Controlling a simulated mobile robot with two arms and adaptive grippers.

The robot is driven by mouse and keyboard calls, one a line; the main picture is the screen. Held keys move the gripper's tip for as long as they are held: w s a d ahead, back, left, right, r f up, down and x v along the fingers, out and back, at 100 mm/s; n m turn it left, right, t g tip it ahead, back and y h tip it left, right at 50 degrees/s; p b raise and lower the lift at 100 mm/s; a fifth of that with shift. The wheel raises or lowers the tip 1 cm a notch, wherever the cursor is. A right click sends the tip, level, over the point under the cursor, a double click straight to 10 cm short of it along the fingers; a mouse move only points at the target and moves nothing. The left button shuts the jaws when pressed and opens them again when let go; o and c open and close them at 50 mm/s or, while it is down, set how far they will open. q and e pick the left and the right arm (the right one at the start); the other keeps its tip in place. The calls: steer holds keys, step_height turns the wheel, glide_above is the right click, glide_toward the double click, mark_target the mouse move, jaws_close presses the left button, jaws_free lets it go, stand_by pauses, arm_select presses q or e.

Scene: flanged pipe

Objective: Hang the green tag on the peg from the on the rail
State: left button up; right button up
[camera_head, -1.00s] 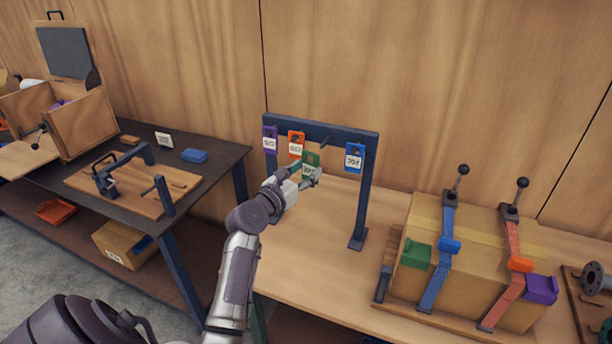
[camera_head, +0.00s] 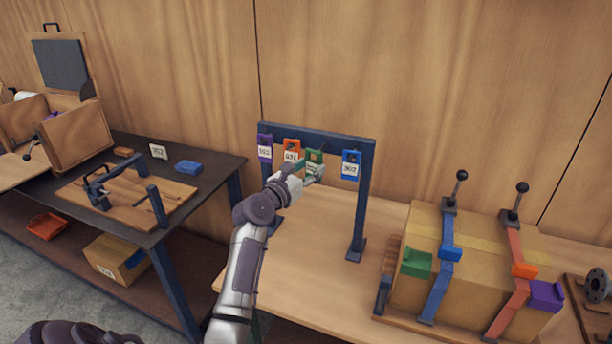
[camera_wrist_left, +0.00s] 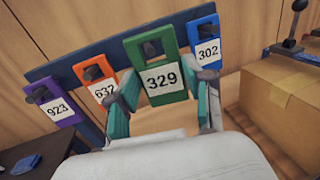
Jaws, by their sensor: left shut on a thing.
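The green tag (camera_head: 313,158), numbered 329, hangs upright at the blue rail (camera_head: 337,133), between the orange tag (camera_head: 291,151) and the blue tag (camera_head: 350,165). My left gripper (camera_head: 311,174) is shut on the green tag's lower part. In the left wrist view the green tag (camera_wrist_left: 163,80) sits between the teal finger pads of my left gripper (camera_wrist_left: 163,108). A dark peg end (camera_wrist_left: 151,49) shows at the tag's upper hole; the tag appears to be around it. How far along the peg it sits is unclear. My right gripper is out of view.
A purple tag (camera_head: 265,148) hangs at the rail's left end. The rail's post (camera_head: 360,215) stands on the wooden table (camera_head: 300,270). A strapped cardboard box (camera_head: 480,240) is at the right. A dark table (camera_head: 215,160) with a wooden fixture is at the left.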

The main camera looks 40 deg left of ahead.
mark_target(309, 166)
arm_select(q)
steer(key=shift+w+a+f+b, duration=0.1)
steer(key=shift+w+a+b, duration=0.1)
steer(key=shift+w+b, duration=0.45)
steer(key=shift+w+a+f+b, duration=0.1)
steer(key=shift+w+a+b, duration=0.05)
steer(key=shift+w+b, duration=0.55)
steer(key=shift+w+a+b, duration=0.2)
steer(key=shift+w+b, duration=0.4)
steer(key=shift+w, duration=0.05)
steer(key=shift+w+a, duration=0.1)
steer(key=shift+w, duration=0.6)
steer(key=shift+f, duration=0.1)
steer(key=o, duration=1.1)
steer(key=shift+f, duration=0.2)
